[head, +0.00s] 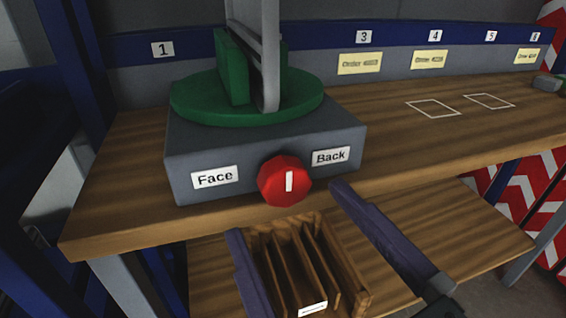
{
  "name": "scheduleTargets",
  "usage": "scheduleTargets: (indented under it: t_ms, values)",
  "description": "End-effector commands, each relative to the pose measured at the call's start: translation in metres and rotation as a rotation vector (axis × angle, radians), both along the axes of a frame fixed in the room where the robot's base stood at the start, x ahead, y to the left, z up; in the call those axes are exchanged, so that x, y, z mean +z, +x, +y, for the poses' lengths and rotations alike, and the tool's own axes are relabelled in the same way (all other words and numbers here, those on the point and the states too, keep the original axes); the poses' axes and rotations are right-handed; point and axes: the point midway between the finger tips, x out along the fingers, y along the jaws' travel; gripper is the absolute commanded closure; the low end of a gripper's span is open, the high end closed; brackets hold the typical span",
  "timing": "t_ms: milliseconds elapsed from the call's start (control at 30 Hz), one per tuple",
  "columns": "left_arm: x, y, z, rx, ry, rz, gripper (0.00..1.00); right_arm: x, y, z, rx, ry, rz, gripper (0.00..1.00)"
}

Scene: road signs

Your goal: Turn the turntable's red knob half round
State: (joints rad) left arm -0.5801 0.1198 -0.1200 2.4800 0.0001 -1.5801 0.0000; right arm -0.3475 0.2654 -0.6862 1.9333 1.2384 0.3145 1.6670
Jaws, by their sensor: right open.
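The red knob (270,184) is on the front face of the grey turntable box (235,150). Its white mark stands upright, between a "Face" label (215,178) on the left and a "Back" label (330,156) on the right. The green turntable disc (190,98) sits on top of the box, with a green holder (232,70) and a grey sign (268,50) standing in it, cut off at the top. My right gripper (288,211) is open, its two purple fingers spread wide below and to either side of the knob, with nothing between the tips. My left gripper is out of view.
The wooden bench (400,145) has two white outlined squares on its clear right part. Below it, a lower shelf (460,225) carries a slotted wooden box (345,250). A blue post (65,60) stands at the left. Numbered labels line the back rail.

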Motion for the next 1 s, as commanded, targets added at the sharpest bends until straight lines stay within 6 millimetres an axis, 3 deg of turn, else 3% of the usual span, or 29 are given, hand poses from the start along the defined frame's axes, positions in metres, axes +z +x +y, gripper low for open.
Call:
scheduleTargets:
  t_ms: [33, 167, 333, 700, 1000]
  values:
    - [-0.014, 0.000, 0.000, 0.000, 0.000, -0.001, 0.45, -0.019, 0.002, -0.006, -0.038, 0.070, 0.039, 0.06]
    - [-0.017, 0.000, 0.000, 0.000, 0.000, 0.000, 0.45, -0.031, 0.006, -0.017, -0.104, 0.182, 0.099, 0.06]
    - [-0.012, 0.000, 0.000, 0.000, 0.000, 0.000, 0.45, -0.028, 0.024, -0.013, -0.115, 0.199, 0.103, 0.06]
    - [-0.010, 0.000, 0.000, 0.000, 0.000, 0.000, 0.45, -0.029, 0.086, 0.008, -0.113, 0.194, 0.102, 0.06]
    - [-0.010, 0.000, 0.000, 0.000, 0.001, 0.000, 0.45, -0.029, 0.100, 0.012, -0.113, 0.194, 0.104, 0.06]
